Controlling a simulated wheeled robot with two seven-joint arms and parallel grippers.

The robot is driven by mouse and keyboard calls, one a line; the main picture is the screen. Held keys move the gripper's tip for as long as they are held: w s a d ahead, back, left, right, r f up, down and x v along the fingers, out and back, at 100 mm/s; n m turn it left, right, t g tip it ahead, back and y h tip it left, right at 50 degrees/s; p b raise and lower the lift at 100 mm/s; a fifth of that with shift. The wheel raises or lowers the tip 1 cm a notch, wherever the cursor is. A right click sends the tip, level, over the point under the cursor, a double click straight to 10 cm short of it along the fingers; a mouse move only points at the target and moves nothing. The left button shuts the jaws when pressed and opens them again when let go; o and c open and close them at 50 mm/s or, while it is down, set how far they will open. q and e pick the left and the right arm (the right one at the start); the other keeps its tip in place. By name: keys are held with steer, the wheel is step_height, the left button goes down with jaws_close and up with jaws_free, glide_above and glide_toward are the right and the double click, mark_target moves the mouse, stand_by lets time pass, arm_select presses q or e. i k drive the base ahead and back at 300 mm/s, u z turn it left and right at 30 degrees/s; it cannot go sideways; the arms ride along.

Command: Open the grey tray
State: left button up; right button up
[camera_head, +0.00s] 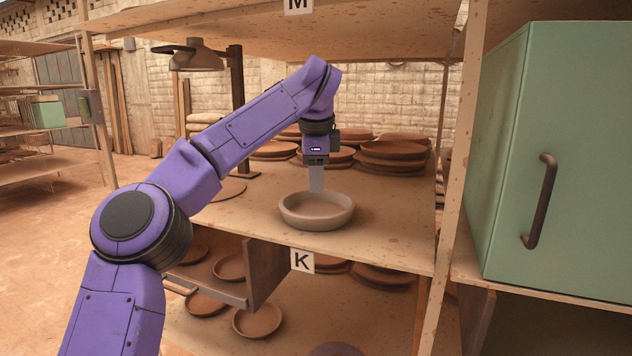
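A shallow, round, pale grey-beige dish (317,222) sits on the middle shelf. Below that shelf, a brown-grey drawer-like tray (262,272) with a bar handle at its left end shows partly; my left arm hides some of it. I cannot tell for sure that this is the grey tray. My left gripper (316,190) points down, its fingertips at the far rim of the dish. I see the fingers edge-on, so I cannot tell whether they are open or touch the dish. My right gripper is out of view.
Stacks of brown plates (390,156) stand behind the dish. A green cabinet (560,150) with a dark handle (541,200) is at right, beyond a wooden post (461,160). A lamp (196,58) hangs at the back left. Several round dishes (257,319) lie below.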

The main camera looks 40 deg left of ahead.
mark_target(199, 276)
steer(key=u, duration=2)
